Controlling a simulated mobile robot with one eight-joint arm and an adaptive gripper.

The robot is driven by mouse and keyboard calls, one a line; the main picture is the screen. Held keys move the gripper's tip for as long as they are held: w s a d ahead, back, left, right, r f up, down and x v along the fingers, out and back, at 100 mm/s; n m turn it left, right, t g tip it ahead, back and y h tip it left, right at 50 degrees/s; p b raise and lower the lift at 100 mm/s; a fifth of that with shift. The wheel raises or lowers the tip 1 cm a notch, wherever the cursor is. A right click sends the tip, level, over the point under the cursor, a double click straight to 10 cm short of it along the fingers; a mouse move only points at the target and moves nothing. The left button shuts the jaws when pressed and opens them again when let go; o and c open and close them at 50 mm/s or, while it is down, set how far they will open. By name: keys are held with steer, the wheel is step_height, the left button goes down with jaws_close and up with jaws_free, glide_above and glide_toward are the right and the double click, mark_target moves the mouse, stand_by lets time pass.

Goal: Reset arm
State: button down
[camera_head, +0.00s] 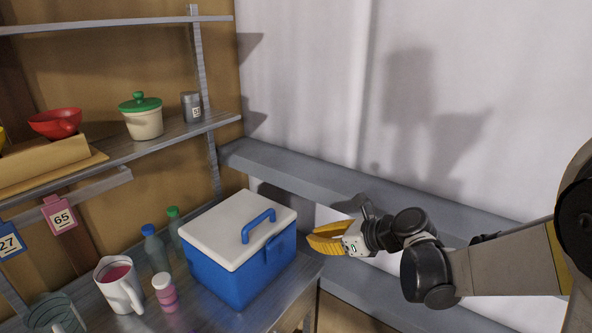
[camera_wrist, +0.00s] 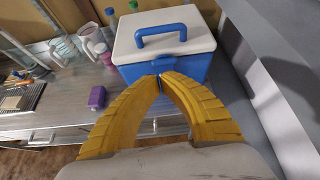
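My gripper (camera_head: 313,240) has yellow fingers and is at the right of the blue cooler in the head view, in front of the grey ledge. In the wrist view my gripper (camera_wrist: 160,77) has its two curved fingertips together, with nothing seen held between them. The cooler (camera_head: 238,280) has a white lid and a blue handle, and its lid is closed. It stands on the metal counter, beyond the fingertips in the wrist view (camera_wrist: 190,67).
A white pitcher (camera_head: 122,290) with pink contents, a pink-and-white bottle (camera_head: 166,293) and two capped bottles stand left of the cooler. A shelf (camera_head: 150,145) holds a green-lidded jar (camera_head: 143,122), a grey canister (camera_head: 191,107) and a red bowl (camera_head: 56,124). A grey ledge (camera_head: 300,175) runs along the wall.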

steer(key=s+d+n+h+b, duration=0.1)
steer(key=s+d+n+h, duration=0.3)
steer(key=s+n, duration=0.7)
steer(key=s+d+n+h+b, duration=0.1)
steer(key=s+d+n+h, duration=0.4)
steer(key=s+d+n, duration=0.3)
steer(key=s+n, duration=0.4)
steer(key=n, duration=0.2)
steer(key=shift+d, duration=0.2)
